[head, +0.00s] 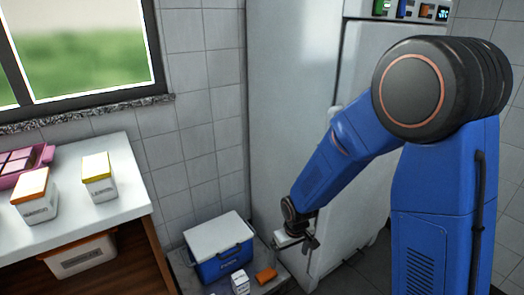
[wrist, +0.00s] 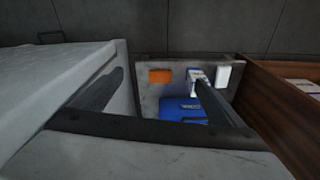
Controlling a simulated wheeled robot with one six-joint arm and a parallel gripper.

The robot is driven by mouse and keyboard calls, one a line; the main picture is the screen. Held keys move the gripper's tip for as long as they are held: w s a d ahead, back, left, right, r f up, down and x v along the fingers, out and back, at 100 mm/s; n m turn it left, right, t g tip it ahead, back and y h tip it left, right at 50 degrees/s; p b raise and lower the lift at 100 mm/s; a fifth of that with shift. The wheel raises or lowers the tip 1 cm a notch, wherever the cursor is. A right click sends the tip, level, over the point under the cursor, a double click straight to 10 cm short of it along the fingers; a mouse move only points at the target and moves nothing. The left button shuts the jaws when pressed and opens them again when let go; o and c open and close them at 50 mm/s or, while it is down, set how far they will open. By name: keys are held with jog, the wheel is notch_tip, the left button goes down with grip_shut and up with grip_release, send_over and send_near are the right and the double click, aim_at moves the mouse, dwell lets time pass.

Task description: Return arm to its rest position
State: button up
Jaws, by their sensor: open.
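My arm reaches down from the right in the head view, its blue links bent at a large dark joint. My gripper (head: 296,243) hangs low in front of the white fridge, to the right of a blue cooler with a white lid (head: 222,267). In the wrist view my gripper (wrist: 158,80) shows its two dark fingers wide apart, with nothing held between them. Beyond the fingers, an orange box (wrist: 160,76) and the blue cooler (wrist: 178,106) show. The right finger partly hides the cooler and a small white carton (wrist: 194,74).
The cooler, the small white carton (head: 240,284) and the orange box (head: 265,274) stand on a low grey platform. The fridge (head: 290,90) rises close behind my gripper. A counter (head: 130,200) at left holds an orange-lidded container (head: 35,203), a yellow-lidded one (head: 98,183) and a pink tray (head: 45,155).

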jog(key=s+d+r+m+t, duration=0.1)
jog(key=s+d+r, duration=0.2)
jog(key=d+r, duration=0.45)
jog(key=s+d+r+m+t, duration=0.1)
jog(key=s+d+r, duration=0.3)
jog(key=r, duration=0.7)
jog(key=s+d+r+m, duration=0.1)
jog(key=s+d+r, duration=0.3)
jog(key=s, duration=0.3)
jog(key=s+d+r+m+t, duration=0.1)
jog(key=s+d+r+m, duration=0.1)
jog(key=s+r, duration=0.3)
jog(key=s+d, duration=0.1)
jog(key=s, duration=0.2)
jog(key=shift+s+d+r+t, duration=0.3)
jog(key=shift+d, duration=0.1)
